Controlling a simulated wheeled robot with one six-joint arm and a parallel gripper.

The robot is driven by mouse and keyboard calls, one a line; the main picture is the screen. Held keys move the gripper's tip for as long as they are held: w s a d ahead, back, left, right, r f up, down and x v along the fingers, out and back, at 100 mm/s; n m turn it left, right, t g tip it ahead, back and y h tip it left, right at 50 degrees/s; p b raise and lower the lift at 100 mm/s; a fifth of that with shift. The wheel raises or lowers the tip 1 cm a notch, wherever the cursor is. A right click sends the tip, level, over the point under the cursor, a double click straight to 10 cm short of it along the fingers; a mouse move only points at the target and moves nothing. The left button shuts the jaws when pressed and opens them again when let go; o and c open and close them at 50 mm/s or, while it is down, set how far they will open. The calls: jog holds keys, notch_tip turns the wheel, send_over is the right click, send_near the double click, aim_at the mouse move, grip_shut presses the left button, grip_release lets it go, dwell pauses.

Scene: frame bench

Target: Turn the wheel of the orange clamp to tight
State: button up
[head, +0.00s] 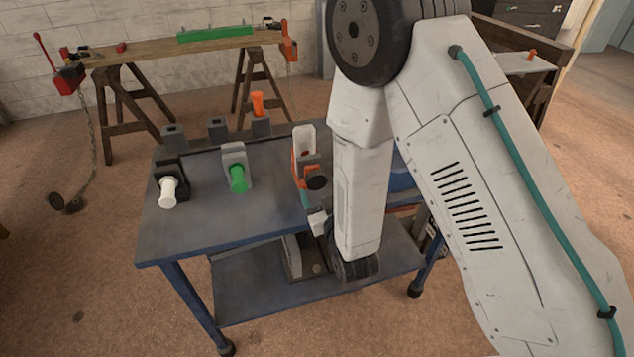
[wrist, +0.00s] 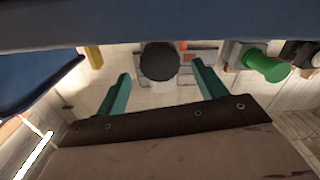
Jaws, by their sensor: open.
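The orange clamp (head: 299,172) stands at the right part of the bench, with a pale upright part behind it. Its round black wheel (head: 316,178) faces the front. In the wrist view the wheel (wrist: 160,62) shows dark between the two teal fingertips, with a gap on each side; its depth relative to the tips is hard to tell. A bit of orange (wrist: 183,45) shows beside it. My gripper (wrist: 160,70) is open and empty. In the head view one teal finger (head: 305,199) shows just below the wheel; my arm hides the rest.
A grey clamp with a green handle (head: 238,178) and a black one with a white handle (head: 168,190) stand to the left. Grey blocks and an orange-handled piece (head: 257,104) line the back. The front left of the bench top (head: 190,240) is clear.

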aim_at(317, 182)
jog(key=shift+x, duration=2.05)
jog(key=c, duration=1)
jog(key=shift+o, duration=0.2)
jog(key=m, duration=0.4)
jog(key=shift+d+m, duration=0.1)
jog(key=shift+m, duration=0.2)
jog(key=o, duration=1)
jog(key=shift+c, duration=0.2)
jog(key=shift+s, duration=0.1)
jog(key=v, duration=0.7)
jog(key=shift+s+d, duration=0.1)
jog(key=shift+s, duration=0.25)
